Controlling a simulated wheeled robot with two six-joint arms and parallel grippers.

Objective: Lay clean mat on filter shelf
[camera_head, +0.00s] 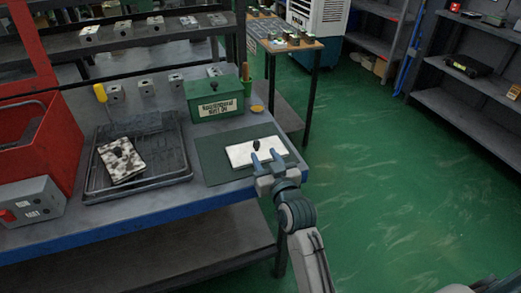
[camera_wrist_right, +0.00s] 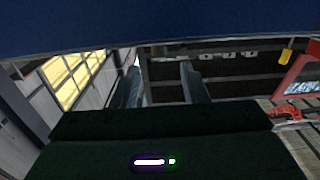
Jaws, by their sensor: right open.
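A white rectangular mat (camera_head: 240,155) with a small black knob lies on a dark green pad (camera_head: 215,164) at the right end of the workbench. My right gripper (camera_head: 267,158) is open, its two fingers over the front edge of the white mat. I cannot tell whether they touch it. The open fingers also show in the right wrist view (camera_wrist_right: 164,85), with nothing seen between them. A blotched, dirty-looking mat (camera_head: 116,166) with a black knob lies tilted in a dark tray (camera_head: 158,180) to the left. No part is clearly marked as the filter shelf.
A green lettered box (camera_head: 213,98) stands behind the pad, with a small yellow dish (camera_head: 257,109) beside it. A red bin (camera_head: 35,145) and a grey box with a red button (camera_head: 34,203) stand at the left. The green floor on the right is clear.

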